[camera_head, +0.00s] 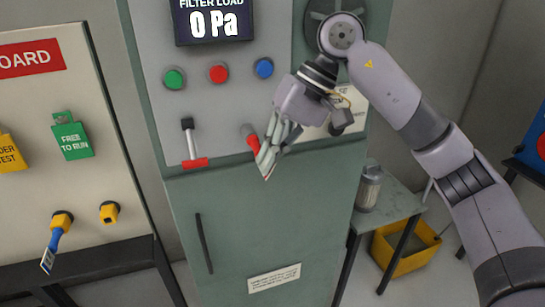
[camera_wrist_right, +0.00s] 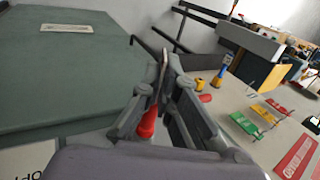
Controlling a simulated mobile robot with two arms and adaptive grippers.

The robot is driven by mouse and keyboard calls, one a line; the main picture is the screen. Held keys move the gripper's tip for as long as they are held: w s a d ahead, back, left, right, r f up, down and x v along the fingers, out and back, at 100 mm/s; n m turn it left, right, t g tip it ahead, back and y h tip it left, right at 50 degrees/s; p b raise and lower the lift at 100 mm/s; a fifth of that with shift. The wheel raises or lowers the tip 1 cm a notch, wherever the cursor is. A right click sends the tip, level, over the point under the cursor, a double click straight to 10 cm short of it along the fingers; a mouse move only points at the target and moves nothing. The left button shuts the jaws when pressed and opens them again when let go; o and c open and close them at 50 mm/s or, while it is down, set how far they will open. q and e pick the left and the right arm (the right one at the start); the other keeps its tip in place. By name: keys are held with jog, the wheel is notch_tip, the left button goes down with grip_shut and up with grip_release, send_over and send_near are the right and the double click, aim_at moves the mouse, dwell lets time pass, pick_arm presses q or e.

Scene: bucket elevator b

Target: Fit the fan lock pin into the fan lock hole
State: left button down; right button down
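The fan lock pin appears to be the red piece (camera_head: 254,145) with a pale tag hanging below, in front of the green-grey cabinet. It also shows as a red piece (camera_wrist_right: 147,122) between the fingers in the wrist view. My right gripper (camera_head: 267,158) points downward, with its fingers (camera_wrist_right: 164,78) close together on the pin's tag or body. A grey rounded end (camera_head: 247,130) sits at the pin's upper end. I cannot tell whether it is part of the pin or a fitting on the cabinet, nor how deep the pin sits. The fan lock hole is not clearly visible. My left gripper is out of view.
Green, red and blue buttons are above. The board at left has an empty yellow socket (camera_head: 109,212) and one holding a blue tagged piece (camera_head: 55,238). A side table (camera_head: 393,205) stands right.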

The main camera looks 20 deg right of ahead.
jog(key=shift+w, duration=0.2)
dwell(0.3)
jog(key=c, duration=1.7)
grip_release()
jog(key=v, duration=1.2)
